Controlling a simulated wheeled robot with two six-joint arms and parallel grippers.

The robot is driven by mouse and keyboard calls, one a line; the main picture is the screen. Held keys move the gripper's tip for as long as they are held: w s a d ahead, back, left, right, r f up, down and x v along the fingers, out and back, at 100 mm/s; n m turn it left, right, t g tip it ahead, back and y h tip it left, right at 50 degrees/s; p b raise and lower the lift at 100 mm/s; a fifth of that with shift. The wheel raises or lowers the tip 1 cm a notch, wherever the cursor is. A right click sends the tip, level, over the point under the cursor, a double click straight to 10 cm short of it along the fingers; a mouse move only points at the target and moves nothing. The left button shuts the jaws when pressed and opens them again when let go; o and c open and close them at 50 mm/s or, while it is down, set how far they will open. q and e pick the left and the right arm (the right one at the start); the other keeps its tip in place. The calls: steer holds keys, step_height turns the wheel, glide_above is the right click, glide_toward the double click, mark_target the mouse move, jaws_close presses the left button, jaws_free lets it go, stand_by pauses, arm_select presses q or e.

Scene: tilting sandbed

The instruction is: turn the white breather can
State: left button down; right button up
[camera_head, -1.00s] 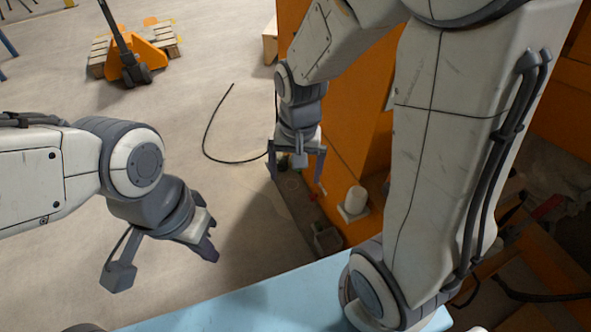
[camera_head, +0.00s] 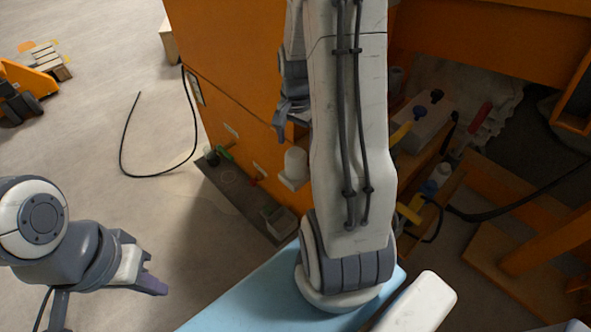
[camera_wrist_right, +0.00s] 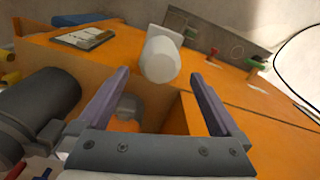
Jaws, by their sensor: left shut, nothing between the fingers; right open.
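The white breather can (camera_head: 295,163) sits on a small ledge at the side of the orange cabinet, partly beside my right arm in the head view. In the head view the right gripper (camera_head: 283,122) is above the can, partly hidden by my arm. My left gripper (camera_head: 158,287) is shut and empty at lower left, far from the can.
The orange cabinet (camera_head: 225,85) fills the space behind the can. A black cable (camera_head: 125,150) lies on the floor. Cluttered shelves (camera_head: 425,165) stand right of my arm.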

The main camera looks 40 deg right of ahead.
mark_target(296, 165)
step_height(296, 165, down, 9)
steer(key=b, duration=0.2)
steer(key=shift+a+f+b, duration=0.1)
steer(key=shift+b, duration=0.25)
steer(key=shift+c, duration=0.3)
steer(key=c, duration=1.2)
steer(key=shift+p, duration=0.3)
steer(key=shift+n+p, duration=0.35)
steer(key=shift+n, duration=0.35)
steer(key=o, duration=1.3)
steer(key=shift+c, duration=0.2)
